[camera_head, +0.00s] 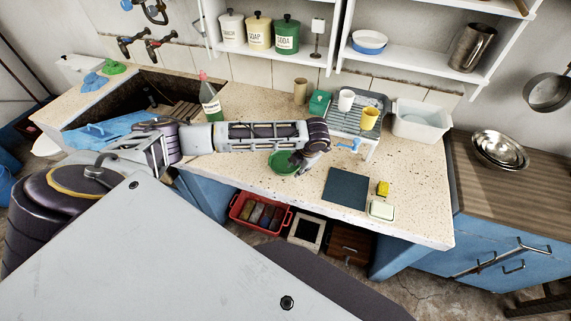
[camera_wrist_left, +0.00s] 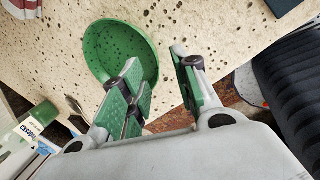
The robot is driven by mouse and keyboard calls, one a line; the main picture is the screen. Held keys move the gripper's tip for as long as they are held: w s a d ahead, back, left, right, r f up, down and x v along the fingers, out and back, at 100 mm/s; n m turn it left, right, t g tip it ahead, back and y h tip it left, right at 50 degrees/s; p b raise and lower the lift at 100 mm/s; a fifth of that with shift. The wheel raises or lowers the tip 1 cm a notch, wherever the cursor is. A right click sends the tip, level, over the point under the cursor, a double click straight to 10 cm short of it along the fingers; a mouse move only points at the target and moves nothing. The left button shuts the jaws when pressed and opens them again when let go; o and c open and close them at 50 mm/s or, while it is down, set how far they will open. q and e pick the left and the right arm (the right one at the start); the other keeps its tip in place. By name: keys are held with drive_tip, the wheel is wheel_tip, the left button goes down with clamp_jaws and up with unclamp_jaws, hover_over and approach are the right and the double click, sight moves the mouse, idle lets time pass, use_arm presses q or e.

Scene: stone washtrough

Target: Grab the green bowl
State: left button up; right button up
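The green bowl (camera_head: 281,161) sits on the speckled stone counter (camera_head: 250,182), near its front edge. In the left wrist view, the bowl (camera_wrist_left: 108,40) is upright with its dark-spotted inside showing. My left gripper (camera_head: 299,163) is at the bowl's right side in the head view. In the left wrist view its fingers (camera_wrist_left: 157,60) are apart. One finger overlaps the bowl's inside and the other is beyond the rim, with the rim's near right part showing in the gap. I cannot tell whether either finger touches the bowl. My right gripper is not in view.
A dark square mat (camera_head: 346,186), a yellow sponge (camera_head: 382,188) and a pale soap dish (camera_head: 381,209) lie to the right. A green bottle (camera_head: 210,104) stands behind my left arm. A dish rack (camera_head: 367,122) with cups stands behind. A red crate (camera_head: 260,212) is below the counter.

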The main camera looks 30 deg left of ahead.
sight(295, 171)
use_arm(q)
drive_tip(key=shift+f, duration=0.1)
drive_tip(key=shift+w+a+f, duration=0.2)
drive_tip(key=shift+a+f, duration=0.05)
drive_tip(key=shift+f, duration=0.15)
drive_tip(key=shift+w+a+f, duration=0.2)
drive_tip(key=shift+f, duration=0.2)
drive_tip(key=shift+p+x, duration=0.3)
drive_tip(key=shift+x, duration=1.3)
drive_tip(key=shift+w+r, duration=0.1)
drive_tip(key=shift+w, duration=0.05)
clamp_jaws()
